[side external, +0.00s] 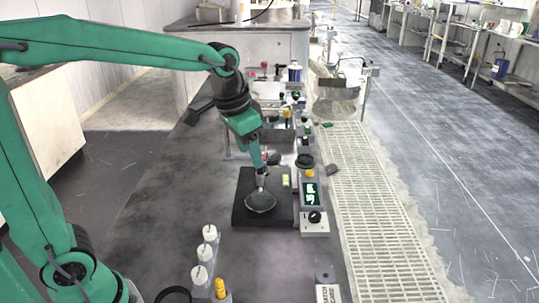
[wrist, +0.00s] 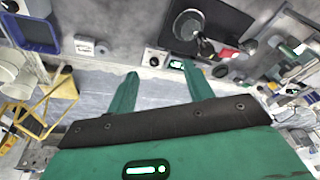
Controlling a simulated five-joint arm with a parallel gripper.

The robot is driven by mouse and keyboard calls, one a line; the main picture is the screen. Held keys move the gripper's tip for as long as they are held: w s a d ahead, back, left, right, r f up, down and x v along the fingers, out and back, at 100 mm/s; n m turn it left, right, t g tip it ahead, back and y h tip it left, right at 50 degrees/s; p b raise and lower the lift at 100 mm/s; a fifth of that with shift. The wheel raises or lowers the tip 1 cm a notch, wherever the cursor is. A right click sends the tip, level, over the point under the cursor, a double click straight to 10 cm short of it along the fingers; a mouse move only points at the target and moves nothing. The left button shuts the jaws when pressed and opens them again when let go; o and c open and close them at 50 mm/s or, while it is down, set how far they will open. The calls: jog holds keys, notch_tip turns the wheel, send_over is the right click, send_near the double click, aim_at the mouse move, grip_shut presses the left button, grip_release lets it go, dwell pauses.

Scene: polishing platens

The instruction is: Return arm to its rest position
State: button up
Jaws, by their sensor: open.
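My green gripper (side external: 262,150) hangs from the arm above and behind the black platen base in the side view. In the wrist view its two fingers (wrist: 163,88) are spread apart with nothing between them. The black base (side external: 241,212) carries a round grey disc (side external: 260,201) with an upright stem; in the side view the stem's top lies close to the gripper, and I cannot tell the gap. The wrist view shows the base (wrist: 236,15) and disc (wrist: 186,25) beyond the fingers, apart from them.
A control box (side external: 310,194) with a green display stands right of the base. White-capped bottles (side external: 204,252) and a yellow-capped bottle (side external: 221,290) stand at the front. Small bottles and instruments crowd the bench behind. A pale floor grating (side external: 365,200) lies to the right.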

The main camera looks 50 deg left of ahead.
jog(key=s+a+f+n+t, duration=0.1)
jog(key=s+a+n+t, duration=0.1)
jog(key=s, duration=1.3)
jog(key=shift+s+a+n+t, duration=0.3)
jog(key=shift+s+a+n, duration=0.1)
jog(key=shift+a, duration=0.35)
jog(key=shift+w, duration=0.1)
jog(key=w+d+n+g, duration=0.1)
jog(key=w+d+n, duration=0.1)
jog(key=w, duration=0.7)
jog(key=w+d+n+g, duration=0.1)
jog(key=w+d+g, duration=0.1)
jog(key=w, duration=0.6)
jog(key=w+d+f+n+g, duration=0.1)
jog(key=w+d+f, duration=0.1)
jog(key=w+f, duration=0.2)
jog(key=w+d+f+n, duration=0.1)
jog(key=w+d+f, duration=0.1)
jog(key=w+f, duration=0.3)
jog(key=w+d+f+n+g, duration=0.1)
jog(key=w+d+f, duration=0.2)
jog(key=w+f, duration=0.2)
jog(key=shift+w+f+g, duration=0.15)
jog(key=shift+w+g, duration=0.15)
jog(key=shift+f, duration=0.1)
